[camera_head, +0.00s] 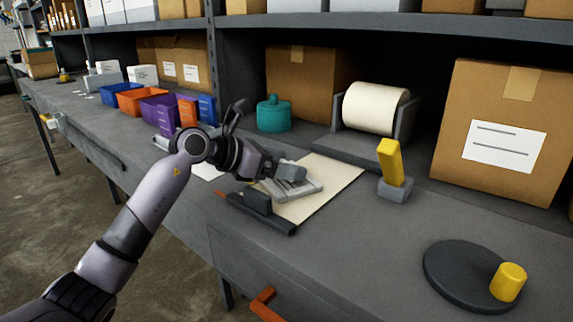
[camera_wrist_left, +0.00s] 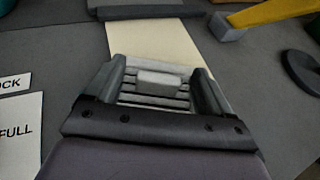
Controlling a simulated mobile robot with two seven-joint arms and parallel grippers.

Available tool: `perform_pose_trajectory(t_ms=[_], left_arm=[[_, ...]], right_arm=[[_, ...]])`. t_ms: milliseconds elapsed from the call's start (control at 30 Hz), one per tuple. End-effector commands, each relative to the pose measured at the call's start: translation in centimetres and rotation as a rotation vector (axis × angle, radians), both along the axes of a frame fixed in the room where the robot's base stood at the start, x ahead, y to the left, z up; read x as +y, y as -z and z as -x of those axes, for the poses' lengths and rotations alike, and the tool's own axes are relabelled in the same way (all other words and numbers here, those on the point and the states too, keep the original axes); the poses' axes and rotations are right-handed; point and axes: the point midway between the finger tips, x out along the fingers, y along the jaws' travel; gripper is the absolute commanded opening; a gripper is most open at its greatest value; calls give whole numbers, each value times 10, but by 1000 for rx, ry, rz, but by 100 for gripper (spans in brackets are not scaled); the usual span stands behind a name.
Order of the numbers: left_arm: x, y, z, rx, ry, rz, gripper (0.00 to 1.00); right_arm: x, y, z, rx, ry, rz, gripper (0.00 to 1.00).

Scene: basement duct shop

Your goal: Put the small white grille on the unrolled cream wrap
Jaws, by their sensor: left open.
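The small white grille (camera_head: 305,189) lies at the near left part of the unrolled cream wrap (camera_head: 335,175) in the head view. Its slats and a pale raised block also show in the left wrist view (camera_wrist_left: 158,80), with the wrap (camera_wrist_left: 155,42) stretching beyond it. My left gripper (camera_head: 291,173) is open just over the grille and hides part of it. In the left wrist view the two fingers (camera_wrist_left: 160,88) stand either side of the grille, and I cannot tell whether they touch it. My right gripper is out of view.
A dark bar with a block (camera_head: 258,205) lies along the wrap's near edge. A wrap roll (camera_head: 375,108) stands behind, with a yellow-handled tool (camera_head: 392,165) to the right. Blue, orange and purple bins (camera_head: 130,97) stand left. The bench's front right is mostly clear around a dark disc (camera_head: 455,270).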

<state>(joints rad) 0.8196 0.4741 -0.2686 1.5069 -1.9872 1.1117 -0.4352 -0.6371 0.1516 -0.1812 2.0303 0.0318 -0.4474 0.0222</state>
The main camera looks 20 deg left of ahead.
Motion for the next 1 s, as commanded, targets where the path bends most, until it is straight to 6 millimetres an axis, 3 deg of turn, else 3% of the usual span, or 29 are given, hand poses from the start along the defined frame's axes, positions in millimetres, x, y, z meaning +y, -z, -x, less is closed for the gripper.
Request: perform_pose_trajectory(t_ms=[500,1000], left_arm=[[60,-35,65,1,-3,-2,83],[69,-41,75,0,-1,-1,83]], right_arm=[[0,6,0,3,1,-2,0],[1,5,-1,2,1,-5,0]])
